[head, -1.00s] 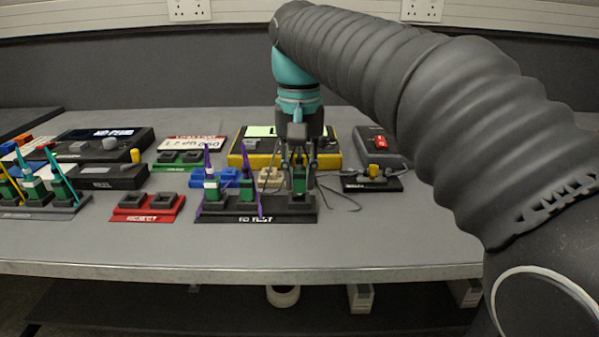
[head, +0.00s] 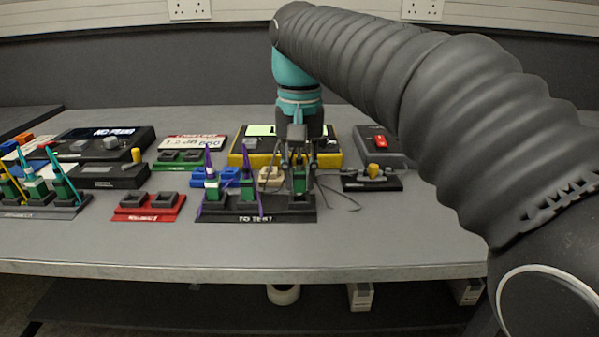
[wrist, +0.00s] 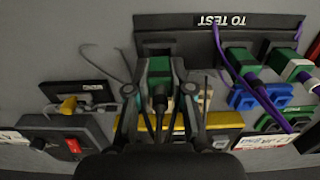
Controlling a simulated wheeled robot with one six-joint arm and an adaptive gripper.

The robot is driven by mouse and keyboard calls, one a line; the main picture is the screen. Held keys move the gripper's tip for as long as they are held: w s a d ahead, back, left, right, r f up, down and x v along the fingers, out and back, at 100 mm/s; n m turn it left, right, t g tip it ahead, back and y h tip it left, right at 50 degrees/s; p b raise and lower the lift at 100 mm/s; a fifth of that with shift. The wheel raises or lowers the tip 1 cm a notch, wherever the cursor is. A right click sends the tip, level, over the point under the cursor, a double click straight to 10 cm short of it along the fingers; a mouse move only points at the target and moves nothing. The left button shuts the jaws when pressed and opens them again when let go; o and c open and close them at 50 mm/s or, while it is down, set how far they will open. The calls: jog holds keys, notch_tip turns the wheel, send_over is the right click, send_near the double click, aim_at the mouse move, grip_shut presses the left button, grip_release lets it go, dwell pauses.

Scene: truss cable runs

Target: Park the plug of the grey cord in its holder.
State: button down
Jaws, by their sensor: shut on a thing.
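My gripper (head: 299,166) points down at the right end of the black "TO TEST" rack (head: 263,216). It is shut on a green and black plug (head: 300,184), also between the fingers in the wrist view (wrist: 158,70). The plug is upright over or in the rack's rightmost socket block; I cannot tell whether it is seated. A thin grey cord (head: 340,196) loops on the table to the right of the rack, and shows in the wrist view (wrist: 108,60). The fingers hide where it meets the plug.
Two plugs with purple cords (head: 211,188) stand in the rack's other sockets. A yellow-cased device (head: 236,158) and a beige block (head: 268,178) are behind my gripper. A black fixture with a yellow knob (head: 372,178) is to the right. The empty red rack (head: 148,207) is left; the front table is clear.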

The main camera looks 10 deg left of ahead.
jog(key=shift+f, duration=0.8)
dwell(1.8)
jog(key=c, duration=0.9)
grip_release()
jog(key=shift+c, duration=0.2)
jog(key=shift+r, duration=2.45)
jog(key=shift+r, duration=2.05)
